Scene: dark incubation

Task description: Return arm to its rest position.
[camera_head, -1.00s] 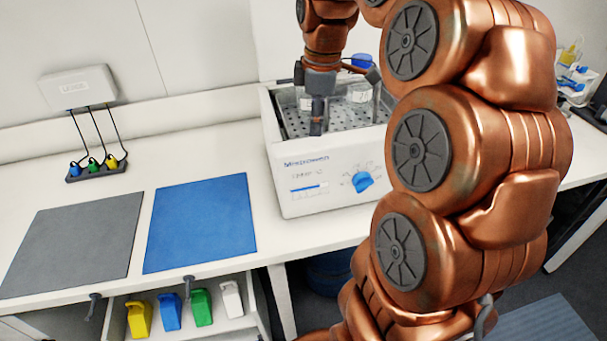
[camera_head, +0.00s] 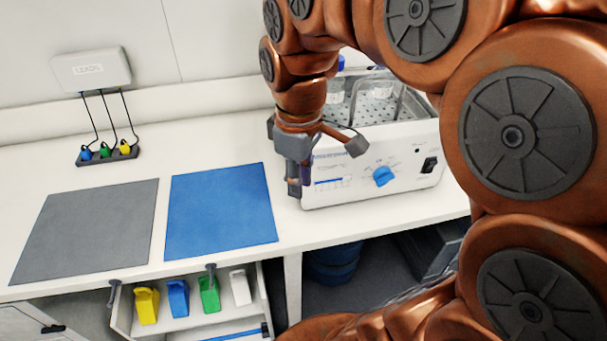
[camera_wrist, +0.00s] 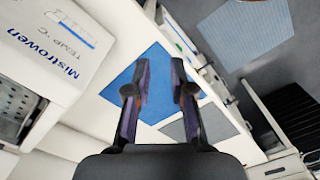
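My gripper (camera_head: 297,180) hangs fingers-down in front of the left part of the white shaker bath's front face (camera_head: 405,165). In the wrist view my gripper (camera_wrist: 160,80) has its two fingers apart with nothing between them, over the blue mat (camera_wrist: 152,108). In the head view my copper arm bends across the right side and hides part of the bench and the bath's right end. The bath holds bottles (camera_head: 336,88) with blue caps, partly hidden by my arm.
A blue mat (camera_head: 220,210) and a grey mat (camera_head: 85,230) lie flat on the bench. A drawer below stands open with yellow (camera_head: 147,305), blue, green and white items. A wall box (camera_head: 92,70) has leads to three clips. Blue drum (camera_head: 333,262) under the bench.

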